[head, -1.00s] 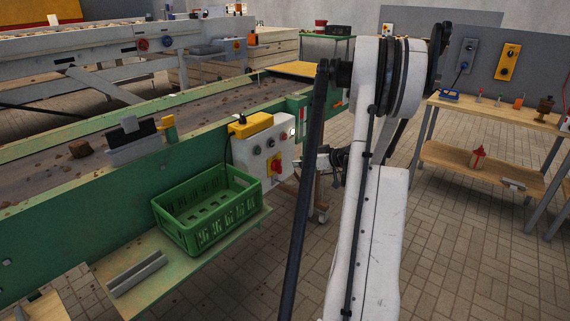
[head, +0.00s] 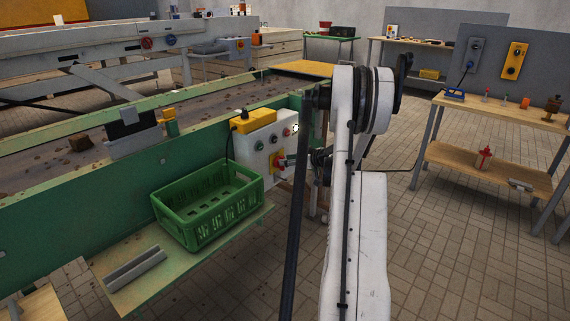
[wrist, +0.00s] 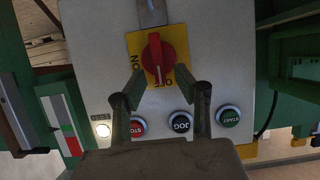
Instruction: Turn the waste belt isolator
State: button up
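The isolator is a red rotary knob (wrist: 154,57) on a yellow plate (wrist: 176,47), on a grey control box. In the wrist view its grip runs nearly up and down, one end towards the word OFF below; ON is at the left. My gripper (wrist: 160,72) is open, its two dark fingers either side of the knob's lower end. A gap shows on each side; I cannot tell how deep the fingers reach. In the head view the isolator (head: 279,162) shows on the box (head: 262,148), and my arm hides most of the gripper.
STOP (wrist: 138,127), JOG (wrist: 181,122) and START (wrist: 228,115) buttons sit close below the knob, and a lit white lamp (wrist: 103,130) is at left. A green crate (head: 205,205) stands on a shelf beside the box.

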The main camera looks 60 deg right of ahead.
jog(key=shift+x, duration=0.8)
grip_shut()
jog(key=shift+d, duration=0.1)
jog(key=shift+s+d+f+m+t+y+b, duration=0.1)
jog(key=shift+d+f+m+t+y+b, duration=0.25)
jog(key=shift+m+t+y+b, duration=1.25)
jog(key=shift+w+d+f+m+g+y+p, duration=0.15)
jog(key=shift+d+f+m+g+y, duration=0.4)
jog(key=shift+m, duration=2.3)
jog(key=shift+s+d+f+m+t+y+b, duration=0.2)
jog(key=shift+m+t+y+b, duration=0.85)
jog(key=shift+m, duration=1.2)
jog(key=shift+p, duration=0.3)
